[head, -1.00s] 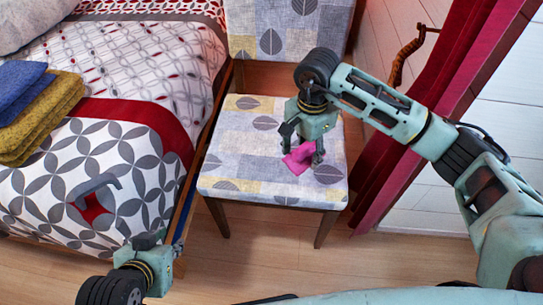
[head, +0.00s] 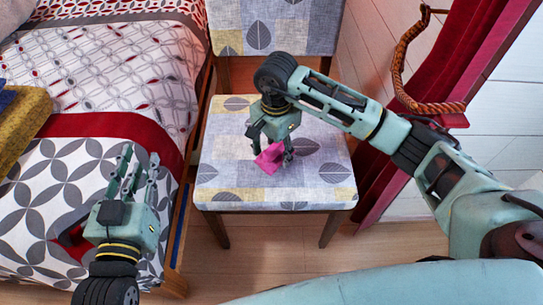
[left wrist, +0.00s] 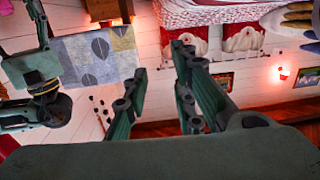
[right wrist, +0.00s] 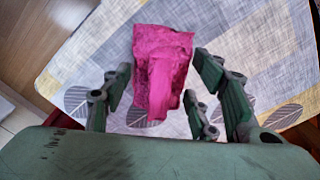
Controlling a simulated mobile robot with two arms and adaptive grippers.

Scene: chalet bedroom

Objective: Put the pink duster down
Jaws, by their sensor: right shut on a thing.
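The pink duster (head: 270,158) is in my right gripper (head: 272,146), over the patterned seat of the chair (head: 222,183). In the right wrist view the crumpled pink duster (right wrist: 160,65) hangs between the fingers above the seat cloth (right wrist: 275,60). My right gripper is shut on it. I cannot tell whether the duster touches the seat. My left gripper (head: 137,170) is open and empty over the bed's near right corner. Its spread fingers also show in the left wrist view (left wrist: 160,85), with nothing between them.
The bed (head: 110,85) stands left of the chair, with folded yellow cloth (head: 25,120) on it. A red curtain (head: 430,70) with a rope tie (head: 403,80) hangs to the right.

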